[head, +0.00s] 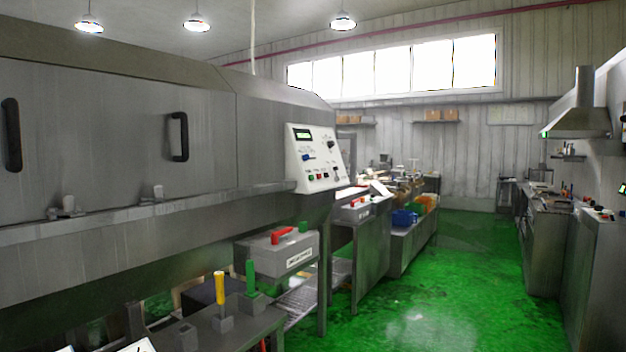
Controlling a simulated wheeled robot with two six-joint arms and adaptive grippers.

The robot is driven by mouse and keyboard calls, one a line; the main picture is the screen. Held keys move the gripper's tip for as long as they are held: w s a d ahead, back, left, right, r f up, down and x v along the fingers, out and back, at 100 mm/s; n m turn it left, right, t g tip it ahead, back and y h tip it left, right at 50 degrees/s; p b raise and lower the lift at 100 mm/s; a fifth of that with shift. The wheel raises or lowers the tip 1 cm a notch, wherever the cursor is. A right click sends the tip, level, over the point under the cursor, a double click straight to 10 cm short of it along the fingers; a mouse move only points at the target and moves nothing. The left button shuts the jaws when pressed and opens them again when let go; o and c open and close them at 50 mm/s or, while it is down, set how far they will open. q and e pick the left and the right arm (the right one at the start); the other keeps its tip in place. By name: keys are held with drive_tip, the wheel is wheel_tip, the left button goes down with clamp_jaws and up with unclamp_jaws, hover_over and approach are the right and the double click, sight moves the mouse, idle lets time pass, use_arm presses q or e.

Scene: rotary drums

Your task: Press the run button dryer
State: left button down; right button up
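A large grey steel machine (120,110), which looks like the dryer, fills the left side of the head view. It has two black door handles. A white control panel (301,146) is mounted on its right end, tilted back a little. The panel has a small green display (303,134), a blue switch (307,157), a dark knob and a row of small green and red buttons (319,176) near its bottom edge. The labels are too small to read, so I cannot tell which is the run button. Neither of my grippers is in view.
Below the panel stands a grey box (262,260) with a red handle. A bench at lower left carries a yellow-handled lever (219,287) and a green-handled lever (250,276). Steel benches line the back and right. The green floor (440,300) is open between them.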

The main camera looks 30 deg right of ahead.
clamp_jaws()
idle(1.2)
